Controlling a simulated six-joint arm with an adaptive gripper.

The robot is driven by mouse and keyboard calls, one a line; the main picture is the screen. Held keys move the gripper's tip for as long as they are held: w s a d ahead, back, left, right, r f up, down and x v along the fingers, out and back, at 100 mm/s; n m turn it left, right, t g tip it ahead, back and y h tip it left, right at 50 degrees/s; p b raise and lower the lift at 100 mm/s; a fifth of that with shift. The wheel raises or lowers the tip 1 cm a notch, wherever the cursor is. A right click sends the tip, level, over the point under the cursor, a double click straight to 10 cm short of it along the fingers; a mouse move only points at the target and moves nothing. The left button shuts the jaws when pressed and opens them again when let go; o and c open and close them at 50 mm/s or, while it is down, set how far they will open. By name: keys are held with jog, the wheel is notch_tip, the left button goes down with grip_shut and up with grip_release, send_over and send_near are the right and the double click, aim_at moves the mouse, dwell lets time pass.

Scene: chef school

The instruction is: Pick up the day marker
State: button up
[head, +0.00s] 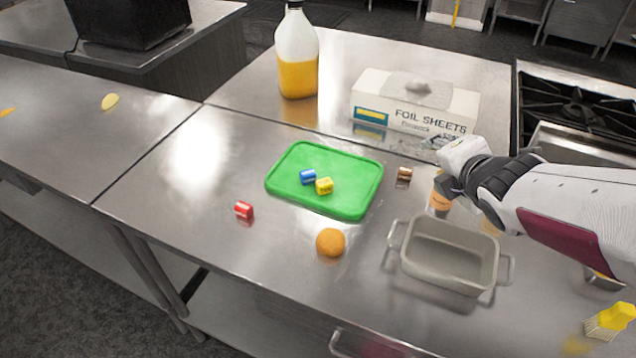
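No thing here is clearly labelled as the day marker. Several small coloured pieces could be it: a blue one (308,177) and a yellow one (324,186) lie side by side on the green board (346,208), a red one (243,210) lies on the steel counter left of the board, and a brown one (404,174) lies just right of the board. My gripper (446,188) is at the right, above the counter, right of the brown piece. Its fingers are small and dark, and I cannot tell whether they are open. An orange container (439,203) shows partly behind it.
A grey two-handled pan (447,256) stands below my gripper. An orange (330,242) lies left of it. A foil sheets box (412,103) and a jug (297,62) stand behind the board. The stove (580,108) is at back right.

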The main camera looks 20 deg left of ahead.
aim_at(250, 209)
jog(key=s+a+f+n+g+y, duration=0.1)
jog(key=a+f+n+g+y, duration=0.1)
jog(key=a+n, duration=0.4)
jog(key=s+a+f+n+g+y, duration=0.2)
jog(key=a+f+n, duration=0.3)
jog(key=a, duration=0.4)
jog(key=s+a+f+n+g+y, duration=0.1)
jog(key=s+a+f+n+y, duration=0.1)
jog(key=a+n, duration=0.5)
jog(key=shift+s+a+f+g+y, duration=0.25)
jog(key=shift+a+f+g+y, duration=0.2)
jog(key=shift+f+y, duration=0.2)
jog(key=s+a+f+n+g, duration=0.1)
jog(key=s+a+n, duration=0.1)
jog(key=s+a+f+n+g+y, duration=0.1)
jog(key=s+a+f+n, duration=0.1)
jog(key=s, duration=0.1)
jog(key=s+a+f+n+g, duration=0.1)
jog(key=s+a+n+g, duration=0.1)
jog(key=shift+s+f+n+y, duration=0.2)
jog(key=shift+n+y, duration=0.05)
jog(key=shift+n, duration=0.15)
jog(key=shift+x, duration=1.3)
